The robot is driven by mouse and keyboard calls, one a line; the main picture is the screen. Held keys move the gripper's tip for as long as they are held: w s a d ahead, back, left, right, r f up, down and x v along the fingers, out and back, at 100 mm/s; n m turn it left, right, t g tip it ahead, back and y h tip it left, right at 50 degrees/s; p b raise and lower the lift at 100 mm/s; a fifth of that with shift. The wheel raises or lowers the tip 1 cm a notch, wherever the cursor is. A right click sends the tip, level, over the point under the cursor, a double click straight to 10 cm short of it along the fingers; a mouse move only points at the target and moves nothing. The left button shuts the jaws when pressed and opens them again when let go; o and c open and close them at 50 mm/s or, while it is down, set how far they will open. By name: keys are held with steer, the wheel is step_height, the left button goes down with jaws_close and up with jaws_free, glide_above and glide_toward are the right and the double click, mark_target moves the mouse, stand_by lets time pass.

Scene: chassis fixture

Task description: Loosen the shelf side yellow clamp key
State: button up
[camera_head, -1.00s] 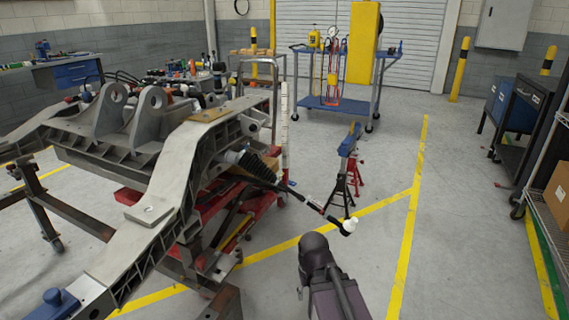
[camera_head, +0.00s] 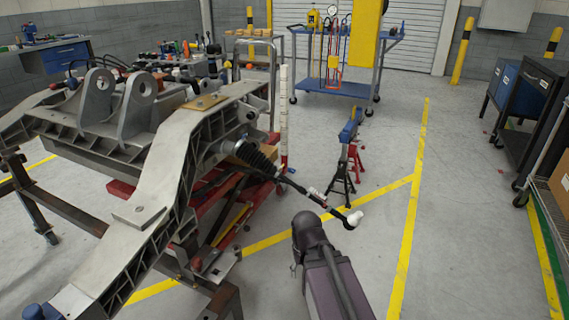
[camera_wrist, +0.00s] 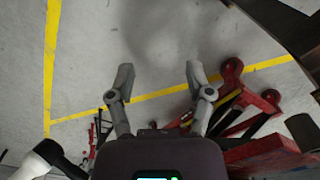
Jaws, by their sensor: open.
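I cannot make out a yellow clamp key in either view. The grey chassis frame (camera_head: 160,190) fills the left of the head view, raised on stands. A tie rod with a black boot (camera_head: 257,157) juts from its right side and ends in a white-capped joint (camera_head: 354,220). In the wrist view my gripper (camera_wrist: 159,68) is open and empty, its two fingers apart above the floor. The head view shows only part of my arm, to the right of the chassis, with the gripper out of sight.
A red lift (camera_wrist: 245,110) is close to the right finger in the wrist view. Jack stands (camera_head: 345,170) stand behind the tie rod. A blue trolley (camera_head: 335,88) is at the back, and a shelf (camera_head: 553,200) at the right edge.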

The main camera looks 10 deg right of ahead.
steer(key=w+r+m+t+y+p, duration=0.1)
steer(key=w+r+m+y+p, duration=0.1)
steer(key=w+r+m+p, duration=1.25)
step_height(320, 180, up, 18)
steer(key=m+t+y+p, duration=0.2)
steer(key=m+p, duration=0.9)
steer(key=p, duration=0.5)
glide_above(283, 165)
steer(key=s+d, duration=0.3)
steer(key=d, duration=0.1)
steer(key=shift+s+d+f, duration=0.1)
steer(key=shift+s+f, duration=0.05)
steer(key=shift+f, duration=0.1)
steer(key=shift+f, duration=0.15)
steer(key=b+x, duration=1.2)
steer(key=x, duration=0.1)
steer(key=shift+s+f+b, duration=0.1)
steer(key=shift+f+b, duration=0.25)
steer(key=shift+b, duration=0.05)
